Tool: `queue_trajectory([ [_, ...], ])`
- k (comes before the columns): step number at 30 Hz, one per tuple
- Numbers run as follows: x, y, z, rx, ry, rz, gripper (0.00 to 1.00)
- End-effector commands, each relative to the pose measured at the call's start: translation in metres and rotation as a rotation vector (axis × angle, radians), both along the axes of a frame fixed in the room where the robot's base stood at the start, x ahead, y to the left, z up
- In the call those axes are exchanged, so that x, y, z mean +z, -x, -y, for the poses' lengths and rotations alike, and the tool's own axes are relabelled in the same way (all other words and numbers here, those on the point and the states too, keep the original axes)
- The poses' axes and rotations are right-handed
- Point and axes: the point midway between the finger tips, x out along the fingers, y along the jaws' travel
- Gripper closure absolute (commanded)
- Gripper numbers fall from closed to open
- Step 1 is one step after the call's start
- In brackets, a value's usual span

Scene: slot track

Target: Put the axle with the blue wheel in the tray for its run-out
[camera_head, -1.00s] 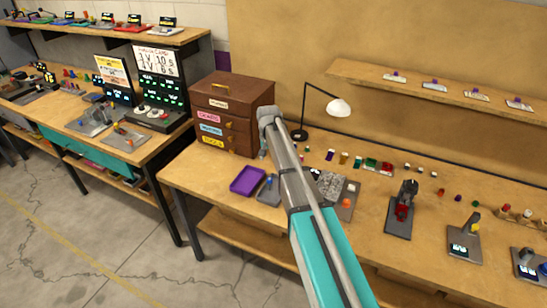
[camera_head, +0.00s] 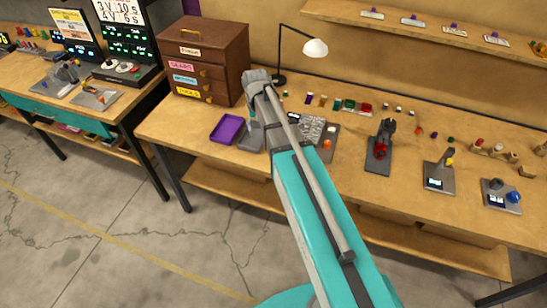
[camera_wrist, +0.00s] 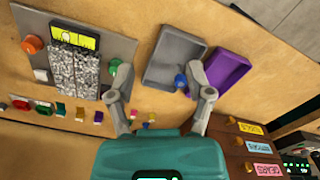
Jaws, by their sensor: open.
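A blue wheel (camera_wrist: 181,82) shows in the wrist view at the near edge of a grey tray (camera_wrist: 163,73), close beside my right-hand finger. I cannot make out an axle on it, or whether it lies fully inside the tray. A purple tray (camera_wrist: 226,76) is just right of the grey one. In the head view the purple tray (camera_head: 227,128) stands on the bench, with the grey tray (camera_head: 248,143) to its right, partly behind my arm. My gripper (camera_wrist: 160,67) is open and empty, its fingers spread over the grey tray's near side.
A labelled wooden drawer cabinet (camera_head: 206,60) stands behind the trays, with a lamp (camera_head: 315,48) to its right. A grey plate with a gravel-like patch (camera_wrist: 75,65) lies left of the grey tray. Small coloured parts line the back. Further right stands a red-and-black fixture (camera_head: 381,148).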

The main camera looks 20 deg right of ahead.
Motion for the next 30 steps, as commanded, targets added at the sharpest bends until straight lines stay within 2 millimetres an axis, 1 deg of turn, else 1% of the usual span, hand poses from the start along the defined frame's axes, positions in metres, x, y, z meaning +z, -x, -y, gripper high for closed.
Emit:
queue_trajectory([
  [1, 0.000, 0.030, 0.002, 0.022, 0.000, 0.000, 0.33],
  [3, 0.000, 0.056, 0.004, 0.054, 0.000, 0.000, 0.33],
  [6, 0.000, 0.092, 0.006, 0.100, 0.000, 0.000, 0.33],
  [9, 0.000, 0.122, 0.008, 0.139, 0.000, 0.000, 0.33],
  [12, 0.000, 0.144, 0.009, 0.170, 0.000, 0.000, 0.33],
  [15, 0.000, 0.157, 0.010, 0.190, 0.000, 0.000, 0.33],
  [18, 0.000, 0.162, 0.010, 0.200, 0.000, 0.000, 0.33],
  [30, 0.000, 0.161, 0.010, 0.202, 0.000, 0.000, 0.33],
])
